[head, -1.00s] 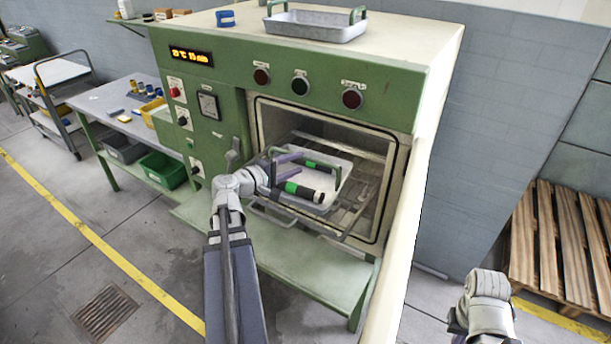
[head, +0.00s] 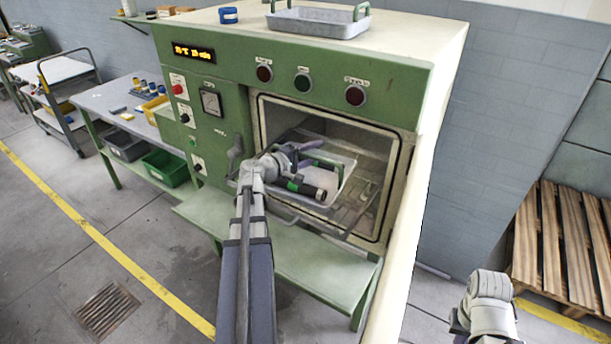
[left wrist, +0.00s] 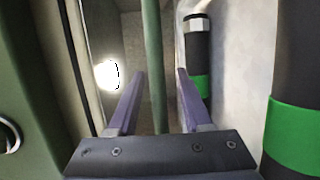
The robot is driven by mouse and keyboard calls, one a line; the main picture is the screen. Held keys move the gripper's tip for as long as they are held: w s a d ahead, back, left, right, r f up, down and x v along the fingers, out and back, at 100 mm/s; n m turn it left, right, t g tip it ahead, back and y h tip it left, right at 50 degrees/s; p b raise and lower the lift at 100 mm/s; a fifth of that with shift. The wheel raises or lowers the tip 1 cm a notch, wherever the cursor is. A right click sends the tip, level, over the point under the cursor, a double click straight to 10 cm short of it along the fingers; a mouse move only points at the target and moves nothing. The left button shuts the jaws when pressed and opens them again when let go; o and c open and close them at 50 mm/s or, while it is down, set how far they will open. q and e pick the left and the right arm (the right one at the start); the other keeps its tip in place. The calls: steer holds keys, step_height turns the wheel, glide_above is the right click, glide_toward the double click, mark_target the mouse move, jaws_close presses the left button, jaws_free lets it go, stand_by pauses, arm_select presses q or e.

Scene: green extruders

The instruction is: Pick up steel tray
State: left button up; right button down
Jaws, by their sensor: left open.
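A steel tray (head: 347,168) with green bar handles sits inside the open oven chamber. It holds dark cylinders with green bands (head: 306,189). My left gripper (head: 306,164) is at the tray's left side, inside the oven mouth, with its purple fingers apart. In the left wrist view, the open fingers (left wrist: 159,74) have a green handle bar (left wrist: 152,50) showing between them; I cannot tell whether they touch it. Banded cylinders (left wrist: 197,60) stand out to the right there. My gripper hides the tray's near-left end.
A second steel tray (head: 318,27) with green handles and a blue item (head: 228,16) stand on the green oven (head: 390,85). A green shelf (head: 320,268) juts out below the opening. A side table (head: 120,105) stands left, wooden pallets (head: 560,240) right.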

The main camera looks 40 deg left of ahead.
arm_select(q)
jaws_close()
stand_by(1.3)
